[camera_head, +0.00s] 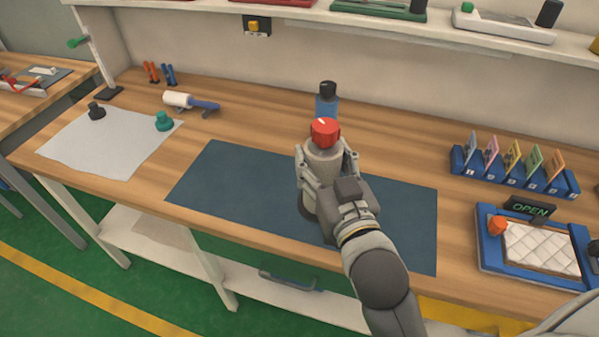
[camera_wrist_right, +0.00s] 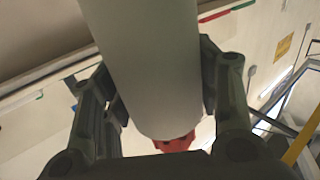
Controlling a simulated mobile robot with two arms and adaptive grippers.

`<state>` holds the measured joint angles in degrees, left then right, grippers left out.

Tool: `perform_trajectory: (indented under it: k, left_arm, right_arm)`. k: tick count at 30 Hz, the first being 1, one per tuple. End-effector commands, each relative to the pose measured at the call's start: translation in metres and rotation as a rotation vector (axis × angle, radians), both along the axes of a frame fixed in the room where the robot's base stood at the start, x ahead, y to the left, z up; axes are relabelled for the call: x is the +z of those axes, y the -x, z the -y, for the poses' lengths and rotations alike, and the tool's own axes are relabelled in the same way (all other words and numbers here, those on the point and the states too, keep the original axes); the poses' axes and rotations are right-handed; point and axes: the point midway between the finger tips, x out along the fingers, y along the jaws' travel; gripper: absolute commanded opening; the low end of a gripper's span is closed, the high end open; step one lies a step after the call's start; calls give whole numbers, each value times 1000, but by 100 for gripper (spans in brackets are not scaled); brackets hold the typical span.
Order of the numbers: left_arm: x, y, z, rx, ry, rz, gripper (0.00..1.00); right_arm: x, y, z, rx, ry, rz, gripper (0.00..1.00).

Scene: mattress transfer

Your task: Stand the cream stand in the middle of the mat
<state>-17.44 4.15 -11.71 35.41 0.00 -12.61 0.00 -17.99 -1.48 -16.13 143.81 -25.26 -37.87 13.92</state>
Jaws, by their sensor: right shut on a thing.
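The cream stand (camera_head: 325,158) is upright over the dark blue mat (camera_head: 230,180), near its middle and a little to the right. It has a red knob-like top (camera_head: 325,131). My right gripper (camera_head: 327,172) is shut around its body. In the right wrist view the stand's pale cylinder (camera_wrist_right: 148,65) runs between the fingers of my right gripper (camera_wrist_right: 160,95), with the red top (camera_wrist_right: 176,143) at its end. My gripper and arm hide part of the stand's lower end, and I cannot tell whether it touches the mat. My left gripper is not in view.
A blue bottle with a black cap (camera_head: 326,106) stands behind the mat. On the right are a blue card rack (camera_head: 512,180) and a blue-framed tray (camera_head: 490,255). On the left lie a white sheet (camera_head: 105,145) and a white roller (camera_head: 180,99). The mat's left half is clear.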

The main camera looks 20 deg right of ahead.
Motion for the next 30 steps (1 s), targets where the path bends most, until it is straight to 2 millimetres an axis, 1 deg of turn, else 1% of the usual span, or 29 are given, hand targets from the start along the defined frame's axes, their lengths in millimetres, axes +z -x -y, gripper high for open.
perform_trajectory:
  k: [1, 3, 5, 15, 18, 24, 30]
  left_arm:
    - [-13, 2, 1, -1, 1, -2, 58]
    - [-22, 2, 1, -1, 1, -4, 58]
    - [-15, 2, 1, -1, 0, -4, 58]
    - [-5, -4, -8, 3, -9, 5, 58]
    - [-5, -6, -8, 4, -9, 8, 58]
    - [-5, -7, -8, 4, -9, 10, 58]
    - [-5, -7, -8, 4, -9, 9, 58]
  right_arm:
    - [-3, -4, 0, 1, 0, 15, 0]
    - [-6, -9, 0, 3, -1, 14, 0]
    - [-5, -20, 0, 2, 2, 9, 0]
    - [-29, -77, 2, 2, 2, 8, 0]
    - [-45, -89, 2, 2, 1, 5, 0]
    - [-70, -110, 3, 2, -1, 6, 0]
    - [-82, -120, 3, 3, -1, 9, 0]
